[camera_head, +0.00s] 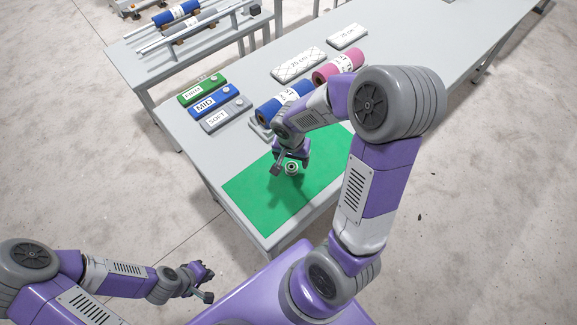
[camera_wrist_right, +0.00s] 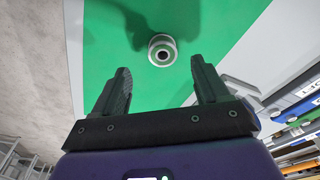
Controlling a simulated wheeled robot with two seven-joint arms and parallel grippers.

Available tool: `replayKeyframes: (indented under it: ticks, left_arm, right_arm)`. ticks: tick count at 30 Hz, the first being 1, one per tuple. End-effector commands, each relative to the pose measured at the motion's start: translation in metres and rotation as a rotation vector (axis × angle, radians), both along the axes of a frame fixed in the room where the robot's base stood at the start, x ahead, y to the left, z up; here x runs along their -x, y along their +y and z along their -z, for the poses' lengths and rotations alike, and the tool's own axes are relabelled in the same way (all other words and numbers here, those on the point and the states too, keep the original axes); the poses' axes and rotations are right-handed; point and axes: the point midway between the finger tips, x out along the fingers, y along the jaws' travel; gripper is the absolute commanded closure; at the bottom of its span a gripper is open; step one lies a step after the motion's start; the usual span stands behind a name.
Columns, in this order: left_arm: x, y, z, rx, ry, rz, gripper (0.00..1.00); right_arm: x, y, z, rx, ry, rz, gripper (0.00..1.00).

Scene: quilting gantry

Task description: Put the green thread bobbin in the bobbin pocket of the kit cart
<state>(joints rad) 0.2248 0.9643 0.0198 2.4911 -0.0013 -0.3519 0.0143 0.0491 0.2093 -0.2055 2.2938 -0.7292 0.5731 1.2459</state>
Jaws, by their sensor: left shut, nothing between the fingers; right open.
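A small pale, round bobbin (camera_head: 292,169) with a dark centre hole stands on the green mat (camera_head: 255,203). Its thread colour is hard to make out. My right gripper (camera_head: 289,166) is open just over it. In the right wrist view the bobbin (camera_wrist_right: 162,50) lies just beyond the open fingertips, roughly midway between them, with nothing held. My left gripper (camera_head: 208,283) is shut and empty, off the table at the lower left. Neither the kit cart nor its bobbin pocket can be made out in these views.
The grey table holds green (camera_head: 201,89), blue (camera_head: 208,105) and grey (camera_head: 222,118) labelled boxes, a blue roll (camera_head: 283,103), a pink roll (camera_head: 337,68) and white packs (camera_head: 299,65). A rack with rolls (camera_head: 178,14) stands at the upper left. The mat's left part is clear.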

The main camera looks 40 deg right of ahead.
Motion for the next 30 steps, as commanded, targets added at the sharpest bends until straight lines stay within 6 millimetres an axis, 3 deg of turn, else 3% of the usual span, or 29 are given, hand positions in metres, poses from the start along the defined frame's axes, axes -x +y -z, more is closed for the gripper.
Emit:
replayKeyframes:
  ticks: [10, 20, 30]
  left_arm:
    - [0.000, 0.000, 0.009, 0.000, 0.000, 0.000, 1.00]
    - [0.000, 0.000, 0.010, 0.000, -0.001, 0.000, 1.00]
    - [0.000, 0.000, 0.010, 0.000, 0.000, 0.000, 1.00]
  right_arm:
    - [-0.007, -0.003, 0.049, -0.002, 0.003, -0.001, 0.26]
    - [-0.008, -0.004, 0.056, -0.003, 0.000, -0.001, 0.26]
    - [-0.008, -0.004, 0.056, -0.003, 0.001, -0.002, 0.76]
